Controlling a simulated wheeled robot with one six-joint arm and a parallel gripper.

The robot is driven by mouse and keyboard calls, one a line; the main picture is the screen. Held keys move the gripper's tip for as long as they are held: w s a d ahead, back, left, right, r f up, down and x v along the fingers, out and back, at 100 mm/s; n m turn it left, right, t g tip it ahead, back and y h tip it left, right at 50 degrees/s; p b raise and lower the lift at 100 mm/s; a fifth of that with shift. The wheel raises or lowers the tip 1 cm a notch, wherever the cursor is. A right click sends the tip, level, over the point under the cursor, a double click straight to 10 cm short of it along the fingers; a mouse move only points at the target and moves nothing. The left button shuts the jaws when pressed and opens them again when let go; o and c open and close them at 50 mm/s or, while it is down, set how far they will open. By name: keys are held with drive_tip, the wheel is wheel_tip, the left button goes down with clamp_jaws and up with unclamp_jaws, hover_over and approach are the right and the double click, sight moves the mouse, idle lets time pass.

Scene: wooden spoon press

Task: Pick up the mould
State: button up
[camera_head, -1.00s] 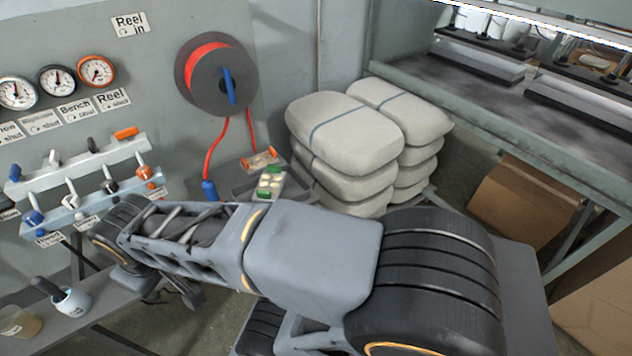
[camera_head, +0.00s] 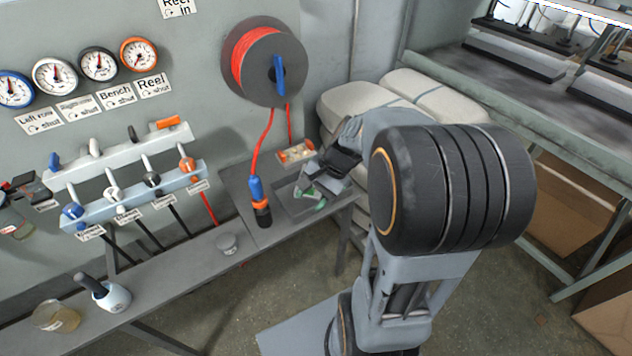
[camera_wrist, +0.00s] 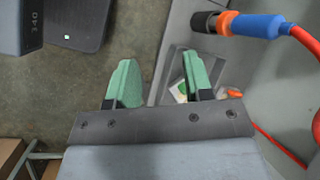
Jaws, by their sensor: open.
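No object is clearly recognizable as the mould, so I cannot tell which thing it is. My gripper (camera_head: 312,196) is at the shallow grey tray (camera_head: 285,204) on the bench, its green fingers pointing down. In the wrist view, my gripper (camera_wrist: 160,62) has its fingers spread with no object held between them. A small white-and-green piece (camera_wrist: 181,91) shows partly in the tray, mostly hidden by the right finger. My arm hides part of the tray in the head view.
A blue and black hose nozzle (camera_head: 259,203) stands left of the tray, its red hose running to the reel (camera_head: 266,62). A small orange-ended holder (camera_head: 296,152) is behind the tray. White sacks (camera_head: 357,98) stand right.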

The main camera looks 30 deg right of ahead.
drive_tip(key=w+d+f+m+t+y, duration=0.3)
drive_tip(key=d+f+m+t, duration=0.1)
drive_tip(key=d+m, duration=0.3)
drive_tip(key=w+d+f+m+t+y, duration=0.25)
drive_tip(key=w+d+f+m, duration=0.2)
drive_tip(key=d+m, duration=0.25)
drive_tip(key=shift+m+t+h, duration=0.25)
drive_tip(key=shift+m+t, duration=0.05)
drive_tip(key=shift+t, duration=0.15)
drive_tip(key=shift+s+f+x, duration=0.1)
drive_tip(key=shift+f+x, duration=0.05)
drive_tip(key=shift+x, duration=2)
drive_tip(key=shift+s+f+x, duration=0.1)
drive_tip(key=shift+f+x, duration=0.1)
drive_tip(key=shift+x, duration=1.9)
drive_tip(key=shift+s+f+x, duration=0.1)
drive_tip(key=shift+f+x, duration=0.05)
drive_tip(key=shift+x, duration=2)
clamp_jaws()
drive_tip(key=shift+d+r, duration=0.1)
